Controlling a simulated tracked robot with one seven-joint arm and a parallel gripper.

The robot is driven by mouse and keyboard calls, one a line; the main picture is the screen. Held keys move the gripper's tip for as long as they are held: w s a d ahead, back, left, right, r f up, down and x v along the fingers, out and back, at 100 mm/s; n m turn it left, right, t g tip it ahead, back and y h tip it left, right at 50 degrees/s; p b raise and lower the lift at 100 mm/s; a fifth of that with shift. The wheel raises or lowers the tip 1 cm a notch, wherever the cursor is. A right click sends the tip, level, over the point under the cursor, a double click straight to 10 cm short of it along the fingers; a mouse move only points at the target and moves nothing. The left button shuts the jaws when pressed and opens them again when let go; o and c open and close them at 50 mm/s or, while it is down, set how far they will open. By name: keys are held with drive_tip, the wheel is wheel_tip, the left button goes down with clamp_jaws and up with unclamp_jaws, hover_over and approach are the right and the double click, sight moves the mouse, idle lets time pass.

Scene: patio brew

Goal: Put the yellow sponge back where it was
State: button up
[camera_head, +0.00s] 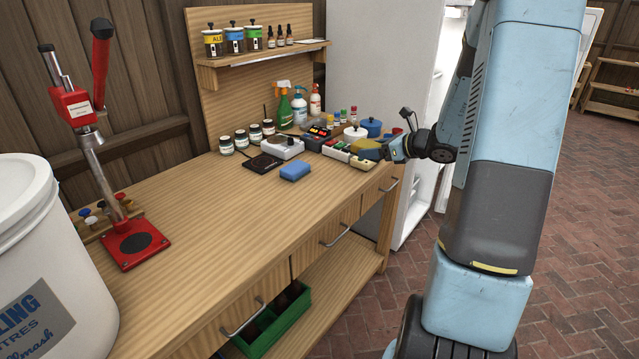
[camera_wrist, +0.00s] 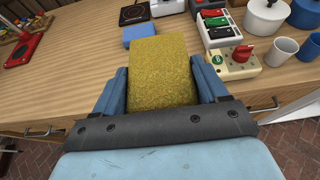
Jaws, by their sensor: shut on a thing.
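The yellow sponge (camera_wrist: 160,70) is held between the two fingers of my gripper (camera_wrist: 162,84) in the wrist view. In the head view, the sponge (camera_head: 367,149) shows at the right end of the wooden bench (camera_head: 215,205), with my gripper (camera_head: 388,150) shut on it from the right. It is over or near the bench's front right edge. I cannot tell whether it touches the bench top. A blue sponge (camera_head: 295,171) lies flat on the bench to the left; it also shows beyond the yellow sponge in the wrist view (camera_wrist: 139,31).
A switch box with a red knob (camera_wrist: 240,56), a multi-coloured switch strip (camera_wrist: 215,24), white (camera_wrist: 285,50) and blue (camera_wrist: 311,48) cups and lidded pots (camera_wrist: 265,17) stand close on the right. The bench's middle is clear.

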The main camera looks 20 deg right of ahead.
drive_tip(key=w+a+f, duration=0.3)
drive_tip(key=a+f, duration=0.1)
drive_tip(key=a, duration=0.5)
hover_over(325, 192)
drive_tip(key=f, duration=0.2)
drive_tip(key=d+f, duration=0.1)
drive_tip(key=f, duration=0.1)
drive_tip(key=shift+s+f, duration=0.1)
drive_tip(key=shift+f, duration=0.25)
drive_tip(key=shift+a+f, duration=0.25)
drive_tip(key=shift+f, duration=0.5)
drive_tip(key=shift+a+f, duration=0.25)
drive_tip(key=shift+f, duration=1.1)
drive_tip(key=shift+f, duration=0.1)
